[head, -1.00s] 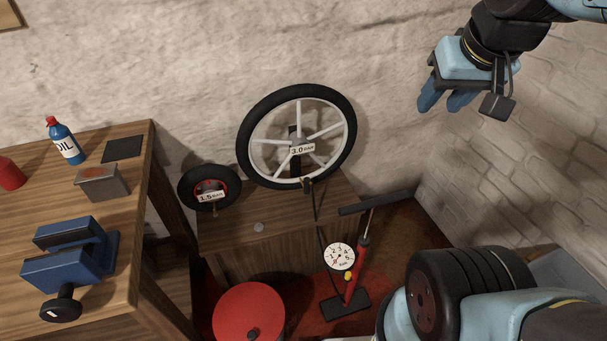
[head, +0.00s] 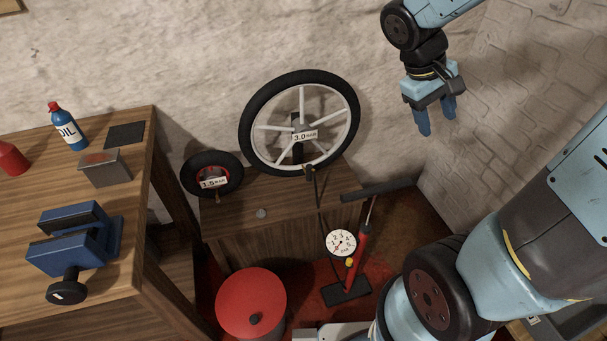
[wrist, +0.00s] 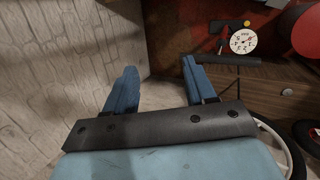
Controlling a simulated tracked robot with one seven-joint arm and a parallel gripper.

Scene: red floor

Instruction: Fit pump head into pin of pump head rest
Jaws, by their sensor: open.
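The red floor pump (head: 358,262) stands upright on the red floor, with a dark cross handle (head: 377,189) and a white dial (head: 341,243). Its thin black hose (head: 317,187) runs up to the pump head (head: 308,172), a small dark piece at the bottom of the large wheel; whether it is attached there is too small to tell. The pin of the pump head rest cannot be made out clearly. My gripper (head: 436,122) is open and empty, high up to the right of the large wheel. In the wrist view its blue fingers (wrist: 157,75) are apart with nothing between them.
The large wheel (head: 353,112) and small wheel (head: 187,174) stand on a low wooden bench (head: 235,226) with a small grey disc (head: 261,213). A red drum (head: 250,295) stands in front. A workbench (head: 125,220) with a blue vise (head: 68,240) is at left. Brick wall is close at right.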

